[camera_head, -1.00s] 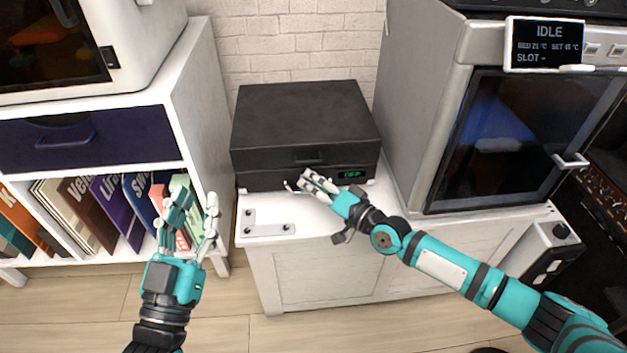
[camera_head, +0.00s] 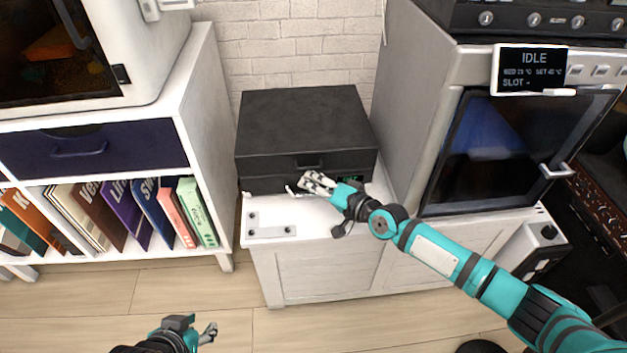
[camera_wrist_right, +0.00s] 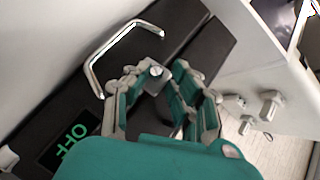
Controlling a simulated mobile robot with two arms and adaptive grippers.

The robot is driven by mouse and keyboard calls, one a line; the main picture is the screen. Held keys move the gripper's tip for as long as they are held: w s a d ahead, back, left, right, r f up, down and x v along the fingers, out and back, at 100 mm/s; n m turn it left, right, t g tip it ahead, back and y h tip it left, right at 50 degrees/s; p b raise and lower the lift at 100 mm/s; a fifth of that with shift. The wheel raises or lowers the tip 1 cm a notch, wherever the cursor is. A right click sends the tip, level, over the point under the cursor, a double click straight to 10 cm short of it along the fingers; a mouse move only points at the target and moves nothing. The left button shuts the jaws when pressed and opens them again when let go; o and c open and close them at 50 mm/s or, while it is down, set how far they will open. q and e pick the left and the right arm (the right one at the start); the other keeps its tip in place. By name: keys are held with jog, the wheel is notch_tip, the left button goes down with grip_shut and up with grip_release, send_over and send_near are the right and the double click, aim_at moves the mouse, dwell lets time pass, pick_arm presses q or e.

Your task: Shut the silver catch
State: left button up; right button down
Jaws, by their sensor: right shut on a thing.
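A black box (camera_head: 300,125) with a lid stands on the white cabinet; its lid looks down. A bar handle (camera_wrist_right: 112,50) on the box front looks silver in the right wrist view. My right gripper (camera_head: 308,182) is at the lower front of the box, below the handle. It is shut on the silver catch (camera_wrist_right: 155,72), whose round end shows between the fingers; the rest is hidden.
A grey machine (camera_head: 425,110) with a glass door and a screen reading IDLE stands close on the right. A white shelf (camera_head: 205,140) with books stands on the left. A metal bracket plate (camera_head: 270,231) lies on the cabinet's front left. The floor in front is clear.

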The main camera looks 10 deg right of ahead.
jog(key=shift+d+f+g+h+p, duration=0.3)
jog(key=shift+f+p, duration=0.05)
jog(key=shift+p, duration=0.05)
pick_arm(q)
jog(key=s+g, duration=0.1)
jog(key=s+a+g, duration=0.1)
jog(key=s, duration=0.1)
jog(key=s+f, duration=0.1)
jog(key=s, duration=0.1)
jog(key=shift+s+a+g+y, duration=0.1)
jog(key=shift+a+g+y, duration=0.2)
jog(key=shift+g, duration=0.1)
pick_arm(e)
jog(key=c, duration=1.3)
grip_release()
pick_arm(q)
jog(key=shift+d, duration=0.1)
pick_arm(e)
jog(key=shift+r, duration=0.1)
jog(key=shift+w+a+r, duration=0.1)
jog(key=v, duration=1.2)
